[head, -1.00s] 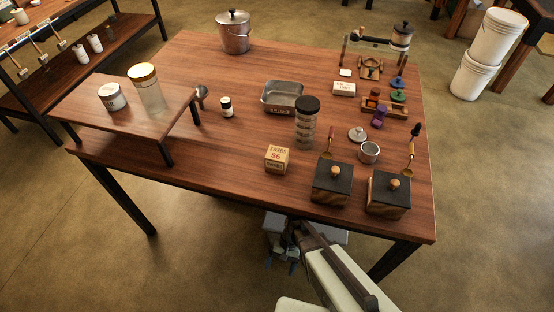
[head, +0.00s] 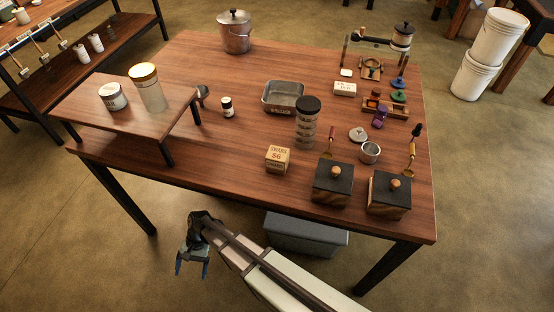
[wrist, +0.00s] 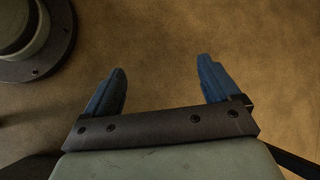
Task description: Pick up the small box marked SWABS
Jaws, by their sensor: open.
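The small box marked SWABS (head: 277,159) is a tan cube with dark lettering. It stands on the wooden table (head: 215,165) near the front edge, left of two dark-lidded wooden boxes. My gripper (head: 191,273) is open and empty. It hangs in front of the table, lower left of the SWABS box and well apart from it. In the wrist view my gripper (wrist: 163,85) shows two blue fingers spread wide over bare brown floor. The SWABS box is not in the wrist view.
A dark-lidded box (head: 332,184) stands right of the SWABS box, and a clear jar (head: 306,128) with a black lid stands behind it. A low raised shelf (head: 130,115) stands to the left. The tabletop left of the SWABS box is clear. A grey bin (head: 305,235) sits under the table.

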